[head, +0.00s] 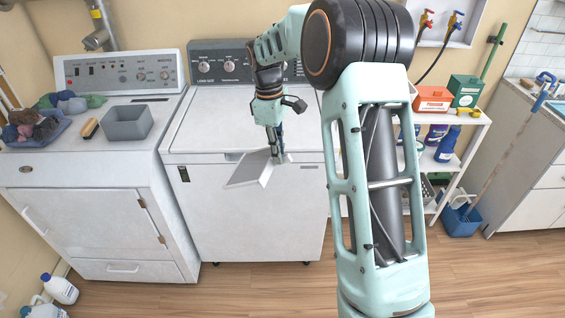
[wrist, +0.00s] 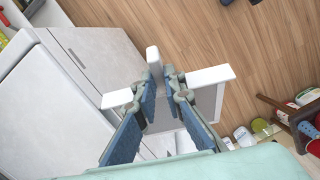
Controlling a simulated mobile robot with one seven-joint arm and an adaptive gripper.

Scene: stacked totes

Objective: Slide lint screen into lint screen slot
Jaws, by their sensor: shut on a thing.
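My gripper (head: 277,156) is shut on the lint screen (head: 247,171), a pale, thin panel with a white edge. It holds the screen tilted in the air by the front upper edge of the right-hand machine. In the wrist view the blue finger pads of my gripper (wrist: 161,84) close on the white middle of the screen (wrist: 206,104), and white parts stick out on both sides. A thin dark line on the top of the left-hand machine, likely the lint screen slot (head: 151,100), lies to the left of my gripper and apart from the screen.
A grey bin (head: 128,122), a brush (head: 89,128) and a blue basket of cloths (head: 38,131) stand on the left machine (head: 85,168). The right machine's top (head: 205,125) is clear beside my arm. A shelf (head: 468,118) with bottles stands at right.

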